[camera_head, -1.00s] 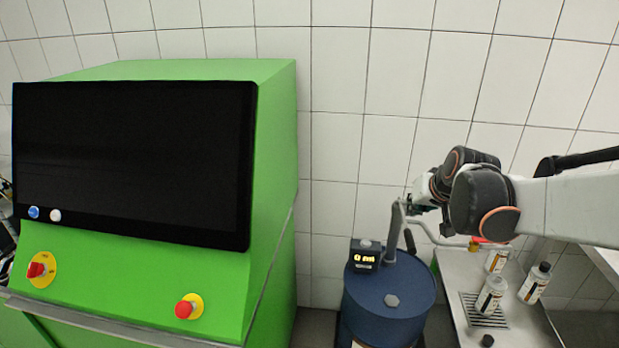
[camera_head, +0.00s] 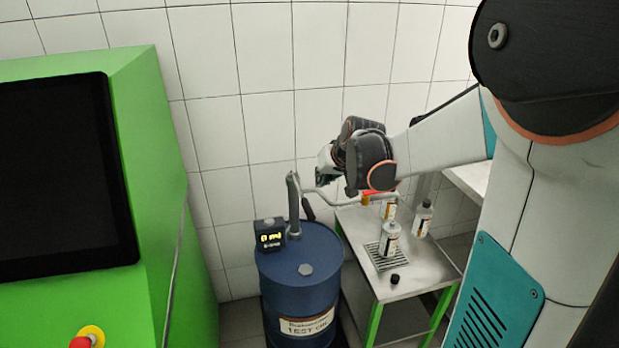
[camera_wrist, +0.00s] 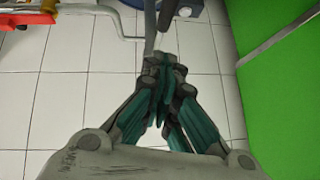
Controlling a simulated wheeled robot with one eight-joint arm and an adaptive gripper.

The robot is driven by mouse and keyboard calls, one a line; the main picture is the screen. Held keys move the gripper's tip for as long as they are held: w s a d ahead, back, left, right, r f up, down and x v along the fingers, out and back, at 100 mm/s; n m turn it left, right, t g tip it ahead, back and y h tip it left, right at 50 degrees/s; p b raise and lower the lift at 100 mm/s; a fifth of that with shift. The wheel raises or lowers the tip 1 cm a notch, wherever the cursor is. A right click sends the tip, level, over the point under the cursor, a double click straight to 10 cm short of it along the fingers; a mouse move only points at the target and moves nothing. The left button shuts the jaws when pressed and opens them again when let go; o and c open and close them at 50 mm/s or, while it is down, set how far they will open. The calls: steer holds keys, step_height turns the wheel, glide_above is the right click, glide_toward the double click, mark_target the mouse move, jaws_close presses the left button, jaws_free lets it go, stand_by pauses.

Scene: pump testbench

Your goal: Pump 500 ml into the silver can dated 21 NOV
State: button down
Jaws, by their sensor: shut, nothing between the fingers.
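The blue drum (camera_head: 300,285) carries the grey pump (camera_head: 294,205) with a crank handle and a spout pipe reaching right. A small black display (camera_head: 270,236) with yellow digits, too small to read surely, sits on the drum. An uncapped silver can (camera_head: 389,242) stands upright on the drip grate under the spout side. A second can (camera_head: 390,211) stands behind it, and a black-capped can (camera_head: 424,218) stands to the right. Their dates are unreadable. My gripper (camera_head: 322,176) is shut and empty beside the pump's top; the wrist view shows its closed fingers (camera_wrist: 163,68) near the pump pipe (camera_wrist: 150,28).
The metal table (camera_head: 425,272) with green legs holds the cans and a loose black cap (camera_head: 395,279). A red object (camera_head: 375,197) is near the spout. The green console (camera_head: 160,200) stands left, with floor between it and the drum.

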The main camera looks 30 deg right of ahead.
steer(key=b, duration=0.2)
glide_toward(307, 201)
steer(key=w, duration=0.3)
steer(key=shift+s+f+b, duration=0.15)
steer(key=shift+f+b, duration=0.75)
steer(key=shift+f, duration=0.7)
steer(key=shift+f, duration=0.1)
